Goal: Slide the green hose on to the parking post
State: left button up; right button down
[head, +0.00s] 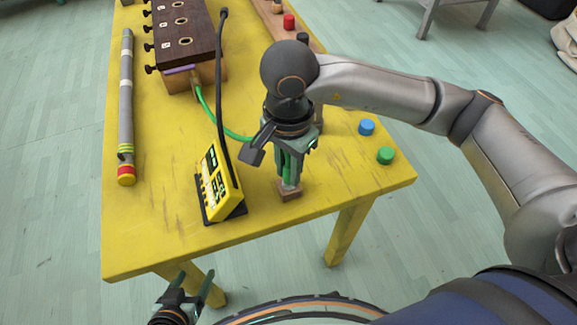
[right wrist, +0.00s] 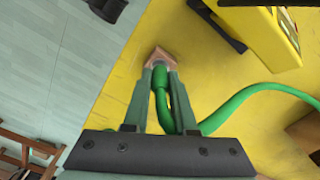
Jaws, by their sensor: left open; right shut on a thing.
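The green hose (head: 205,100) runs from the wooden box's end across the table to my right gripper (head: 290,183). My right gripper points down and is shut on the hose's end; the hose also shows in the right wrist view (right wrist: 240,98), looping in between the fingers. The parking post's small wooden base (head: 290,194) stands near the table's front edge, directly under the fingertips. In the right wrist view its corner (right wrist: 158,53) shows beyond them. The fingers hide the post itself, so I cannot tell whether the hose end is around it. My left gripper (head: 196,282) is open and empty, off the table's front edge.
A yellow meter (head: 219,182) with a black gooseneck stands just left of my right gripper. A long grey tube (head: 126,100) lies along the table's left side. Blue (head: 366,127) and green (head: 385,156) caps sit at the right. The dark-topped wooden box (head: 185,40) is at the back.

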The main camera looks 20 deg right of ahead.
pick_arm(q)
jog(key=shift+f+b, duration=0.45)
jog(key=shift+b, duration=0.05)
pick_arm(e)
jog(key=shift+f, duration=0.55)
jog(key=c, duration=0.6)
grip_release()
jog(key=shift+c, duration=0.2)
jog(key=shift+r, duration=0.8)
pick_arm(q)
notch_tip(320, 180, up, 2)
jog(key=shift+r+p, duration=0.25)
jog(key=shift+p, duration=0.6)
pick_arm(e)
notch_tip(320, 180, up, 11)
pick_arm(q)
jog(key=shift+s+d, duration=0.1)
pick_arm(e)
jog(key=shift+s, duration=0.15)
